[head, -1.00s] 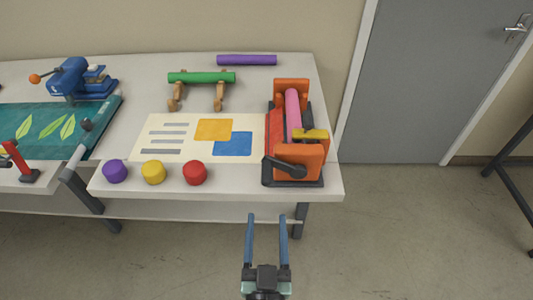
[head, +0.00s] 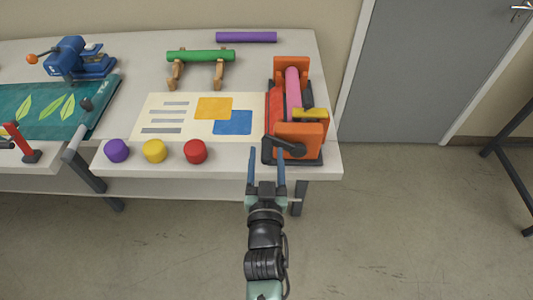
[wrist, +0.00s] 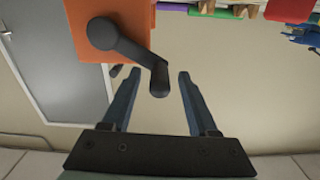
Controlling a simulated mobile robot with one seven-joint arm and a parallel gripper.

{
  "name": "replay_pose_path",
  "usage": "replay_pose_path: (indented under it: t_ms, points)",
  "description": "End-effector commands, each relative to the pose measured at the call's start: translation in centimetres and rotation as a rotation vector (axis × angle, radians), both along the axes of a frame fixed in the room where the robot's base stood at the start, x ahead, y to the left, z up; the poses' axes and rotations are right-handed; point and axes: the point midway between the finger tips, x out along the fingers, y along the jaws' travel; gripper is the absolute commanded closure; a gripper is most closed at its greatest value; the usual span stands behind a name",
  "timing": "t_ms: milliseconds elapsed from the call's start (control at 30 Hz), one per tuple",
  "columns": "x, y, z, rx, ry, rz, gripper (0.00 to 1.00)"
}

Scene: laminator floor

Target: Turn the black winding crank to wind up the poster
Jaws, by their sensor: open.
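The black winding crank (head: 284,147) is on the front face of the orange winder (head: 299,136) at the table's right end. Its handle hangs at the left end of the crank arm. The poster (head: 187,117), cream with yellow and blue blocks, lies flat on the table left of the winder. My gripper (head: 266,151) is open and empty at the table's front edge, just in front of the crank handle. In the wrist view the crank (wrist: 130,45) reaches down to the right, and its handle end shows between and beyond my open fingers (wrist: 157,78).
Purple, yellow and red knobs (head: 196,151) stand along the front edge left of the winder. A green roll (head: 201,56) rests on wooden stands behind the poster. A purple roll (head: 246,37) lies at the back.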

Motion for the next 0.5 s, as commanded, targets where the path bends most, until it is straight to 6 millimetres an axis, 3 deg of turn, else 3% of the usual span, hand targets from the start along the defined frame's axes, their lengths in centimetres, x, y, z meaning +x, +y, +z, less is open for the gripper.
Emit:
replay_pose_path:
  t_ms: [433, 500]
  points:
    - [1.04, -0.02, 0.01, -0.001, 0.000, 0.000, 0.40]
    - [1.03, -0.02, 0.01, -0.001, 0.000, 0.000, 0.51]
